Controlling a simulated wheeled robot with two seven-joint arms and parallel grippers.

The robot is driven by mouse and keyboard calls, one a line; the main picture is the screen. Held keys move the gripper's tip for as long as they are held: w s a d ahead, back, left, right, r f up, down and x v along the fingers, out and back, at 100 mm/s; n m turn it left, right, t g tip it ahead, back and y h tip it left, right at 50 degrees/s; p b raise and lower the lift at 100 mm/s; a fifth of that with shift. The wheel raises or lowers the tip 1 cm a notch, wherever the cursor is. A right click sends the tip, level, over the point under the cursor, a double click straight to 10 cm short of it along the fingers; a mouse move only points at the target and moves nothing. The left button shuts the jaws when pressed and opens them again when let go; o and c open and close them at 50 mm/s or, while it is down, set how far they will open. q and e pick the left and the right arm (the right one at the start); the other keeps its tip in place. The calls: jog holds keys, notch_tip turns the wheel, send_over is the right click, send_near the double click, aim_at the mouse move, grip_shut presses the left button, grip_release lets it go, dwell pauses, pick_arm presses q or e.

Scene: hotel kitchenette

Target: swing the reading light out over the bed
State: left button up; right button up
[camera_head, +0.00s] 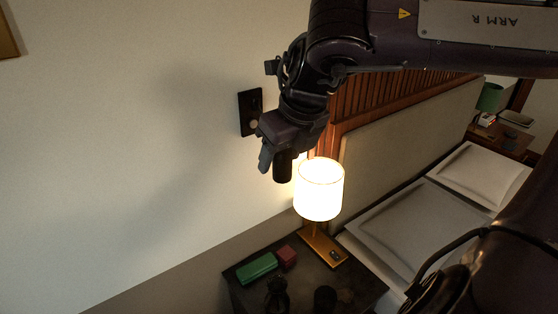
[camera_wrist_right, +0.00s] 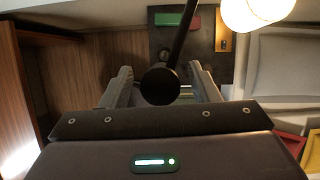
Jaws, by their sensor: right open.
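The reading light is a dark cylindrical head (camera_head: 283,168) by the wall, left of the lit lamp. A black wall plate (camera_head: 251,111) with a round knob is behind my right gripper (camera_head: 277,157). In the right wrist view the light's round black head (camera_wrist_right: 160,86) and its thin dark arm (camera_wrist_right: 182,35) show between the two fingers of my right gripper (camera_wrist_right: 162,82). The fingers are open, one on each side of the head, with gaps visible. The light's joint at the wall is hidden. The bed (camera_head: 410,215) is to the right. My left gripper is not in view.
A lit table lamp (camera_head: 319,190) stands close beside the right gripper on a dark nightstand (camera_head: 305,285). A green box (camera_head: 257,268) and a red box (camera_head: 286,257) lie there. The wooden headboard (camera_head: 375,98) rises behind the bed. A second lamp (camera_head: 489,97) is far right.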

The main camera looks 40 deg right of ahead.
jog(key=v, duration=0.5)
jog(key=shift+s+r+b, duration=0.2)
jog(key=shift+r+b, duration=0.1)
jog(key=shift+r, duration=0.05)
